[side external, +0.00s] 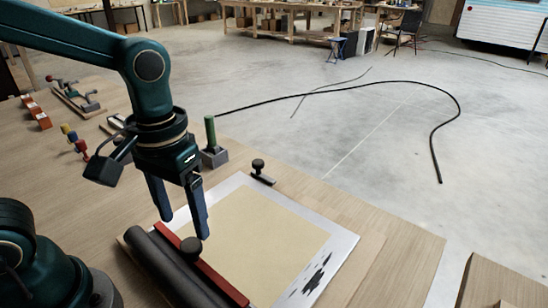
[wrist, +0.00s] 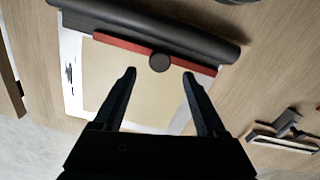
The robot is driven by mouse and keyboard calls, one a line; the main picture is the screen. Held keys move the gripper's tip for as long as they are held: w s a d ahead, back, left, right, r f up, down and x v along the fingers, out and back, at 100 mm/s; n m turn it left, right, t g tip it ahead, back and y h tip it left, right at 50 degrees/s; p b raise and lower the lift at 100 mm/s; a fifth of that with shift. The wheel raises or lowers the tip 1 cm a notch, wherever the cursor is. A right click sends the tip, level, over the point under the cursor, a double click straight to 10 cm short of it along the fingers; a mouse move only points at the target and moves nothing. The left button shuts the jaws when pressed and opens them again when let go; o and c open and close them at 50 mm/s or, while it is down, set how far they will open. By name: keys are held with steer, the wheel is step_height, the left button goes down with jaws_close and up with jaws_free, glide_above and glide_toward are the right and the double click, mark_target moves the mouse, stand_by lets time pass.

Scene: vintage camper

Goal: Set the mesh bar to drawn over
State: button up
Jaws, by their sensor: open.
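The mesh bar is a red bar (side external: 216,279) lying along the dark roll (side external: 165,262) at the near edge of a framed panel. It also shows in the wrist view (wrist: 120,44). A round black knob (side external: 191,247) stands at its middle. My gripper (side external: 184,226) is open and empty, pointing down over the panel close to the knob. In the wrist view, the knob (wrist: 160,62) shows just beyond the gap between my fingertips (wrist: 159,72). The fingers do not appear to touch it. The panel's pale tan face (side external: 270,232) is uncovered.
A black knobbed piece (side external: 260,170) stands at the panel's far edge. A green upright handle (side external: 211,135) in a grey block is behind my gripper. Small coloured levers (side external: 74,142) and other fixtures are at the left. The wooden bench right of the panel is clear.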

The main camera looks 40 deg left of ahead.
mark_target(190, 245)
steer(key=shift+f, duration=2.55)
jaws_close()
